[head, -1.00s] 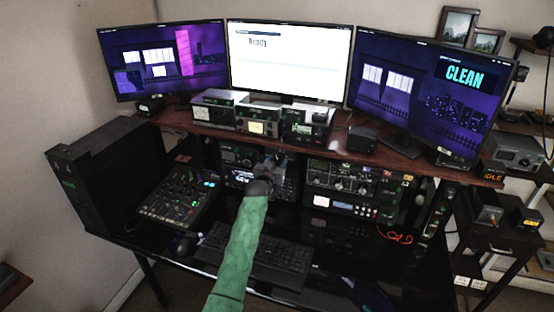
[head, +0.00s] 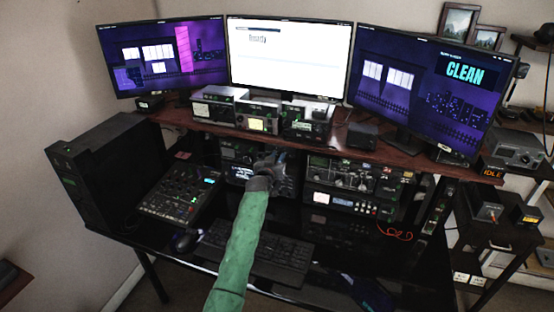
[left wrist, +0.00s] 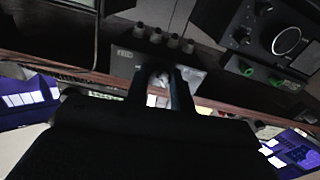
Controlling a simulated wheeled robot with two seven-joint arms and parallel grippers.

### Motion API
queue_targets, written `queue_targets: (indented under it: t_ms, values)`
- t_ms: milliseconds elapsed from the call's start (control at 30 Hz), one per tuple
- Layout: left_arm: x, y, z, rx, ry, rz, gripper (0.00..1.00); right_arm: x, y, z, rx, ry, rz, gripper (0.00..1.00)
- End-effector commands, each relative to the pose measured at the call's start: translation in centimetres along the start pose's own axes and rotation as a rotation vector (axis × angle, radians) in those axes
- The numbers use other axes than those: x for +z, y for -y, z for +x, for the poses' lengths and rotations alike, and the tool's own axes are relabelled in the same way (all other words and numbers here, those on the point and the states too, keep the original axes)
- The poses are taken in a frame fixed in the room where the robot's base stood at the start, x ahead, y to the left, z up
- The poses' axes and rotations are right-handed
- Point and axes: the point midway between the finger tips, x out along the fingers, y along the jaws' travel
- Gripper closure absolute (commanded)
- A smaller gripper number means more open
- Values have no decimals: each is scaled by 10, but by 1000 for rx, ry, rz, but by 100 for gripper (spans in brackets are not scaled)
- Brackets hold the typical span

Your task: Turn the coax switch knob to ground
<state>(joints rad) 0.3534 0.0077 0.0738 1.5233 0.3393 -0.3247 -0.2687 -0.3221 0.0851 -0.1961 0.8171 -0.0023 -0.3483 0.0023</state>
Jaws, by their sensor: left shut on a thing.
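The coax switch shows in the left wrist view as a small grey box (left wrist: 203,76) with several round connectors (left wrist: 165,37) along one side. Its pale knob (left wrist: 160,76) sits between the two dark fingers of my left gripper (left wrist: 160,82). The gripper is shut on this knob. The fingers hide much of it, so its pointer setting cannot be read. In the head view my left gripper (head: 276,163) is under the desk shelf, in front of the radio gear. It hides the switch there. My right gripper is not in view.
The wooden shelf (head: 405,165) runs just above my left gripper, with several small devices on it. A radio with dials (head: 350,175) stands to the right. A mixer (head: 180,193) lies left and a keyboard (head: 265,258) below. Three monitors stand behind.

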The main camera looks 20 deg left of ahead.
Motion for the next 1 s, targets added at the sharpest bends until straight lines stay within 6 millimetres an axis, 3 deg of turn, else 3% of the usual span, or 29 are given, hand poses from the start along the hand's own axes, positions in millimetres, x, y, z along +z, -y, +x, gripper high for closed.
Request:
queue_targets:
  t_ms: [433, 1000]
  values:
    - [0, 0, 0, -1, -1, -334, 99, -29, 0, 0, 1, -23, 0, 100]
    - [0, -1, 0, -1, 0, -623, 99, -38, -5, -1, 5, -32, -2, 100]
